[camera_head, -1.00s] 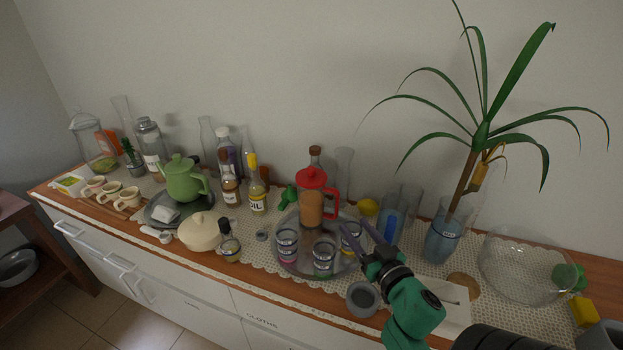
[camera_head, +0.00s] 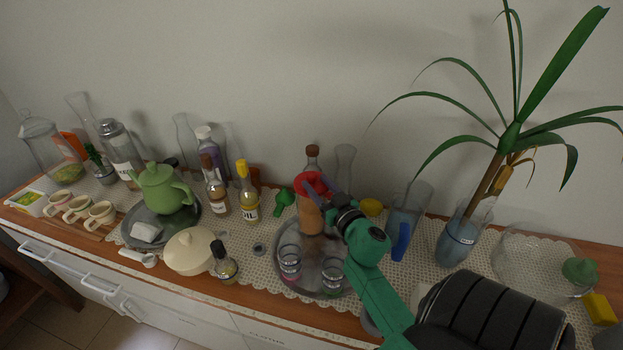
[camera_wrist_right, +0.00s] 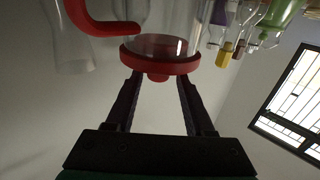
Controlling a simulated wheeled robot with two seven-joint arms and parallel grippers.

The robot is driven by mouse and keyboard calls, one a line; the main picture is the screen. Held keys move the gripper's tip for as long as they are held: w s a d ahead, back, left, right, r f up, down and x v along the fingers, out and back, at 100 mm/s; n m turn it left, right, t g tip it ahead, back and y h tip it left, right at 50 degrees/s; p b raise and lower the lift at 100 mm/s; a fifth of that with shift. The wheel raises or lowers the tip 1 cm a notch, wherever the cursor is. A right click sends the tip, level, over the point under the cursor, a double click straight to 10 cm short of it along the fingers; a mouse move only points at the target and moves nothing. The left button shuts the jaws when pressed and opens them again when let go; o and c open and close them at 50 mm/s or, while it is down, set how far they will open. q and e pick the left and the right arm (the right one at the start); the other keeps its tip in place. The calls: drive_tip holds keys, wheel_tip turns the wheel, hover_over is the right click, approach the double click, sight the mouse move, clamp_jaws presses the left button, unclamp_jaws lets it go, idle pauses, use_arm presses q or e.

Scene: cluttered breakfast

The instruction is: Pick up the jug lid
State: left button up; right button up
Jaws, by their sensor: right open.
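The jug (camera_head: 311,216) stands on the round metal tray (camera_head: 290,240), with its red lid (camera_head: 312,182) on top. In the right wrist view the red lid (camera_wrist_right: 160,58) shows with its small round knob (camera_wrist_right: 158,77). The red handle (camera_wrist_right: 100,25) is at the left there. My right gripper (camera_head: 337,192) is at the lid, partly hiding the jug's right side. In the right wrist view my right gripper (camera_wrist_right: 158,80) is open, with a finger on either side of the knob and clear of it. My left gripper is not in view.
Glass cups (camera_head: 290,263) stand at the front of the tray. A brown-capped bottle (camera_head: 312,155) is behind the jug. An oil bottle (camera_head: 248,198) stands to the left.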

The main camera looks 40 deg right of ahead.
sight(309, 173)
drive_tip(key=w, duration=0.2)
drive_tip(key=w+p, duration=0.1)
drive_tip(key=w, duration=0.1)
drive_tip(key=w+d, duration=0.1)
drive_tip(key=w, duration=0.1)
drive_tip(key=shift+d+r, duration=0.1)
drive_tip(key=shift+r, duration=0.25)
drive_tip(key=shift+w+d, duration=0.1)
drive_tip(key=shift+w, duration=0.2)
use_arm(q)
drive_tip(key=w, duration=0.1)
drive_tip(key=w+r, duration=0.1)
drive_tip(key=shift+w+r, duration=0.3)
use_arm(e)
drive_tip(key=shift+w+f, duration=0.1)
clamp_jaws()
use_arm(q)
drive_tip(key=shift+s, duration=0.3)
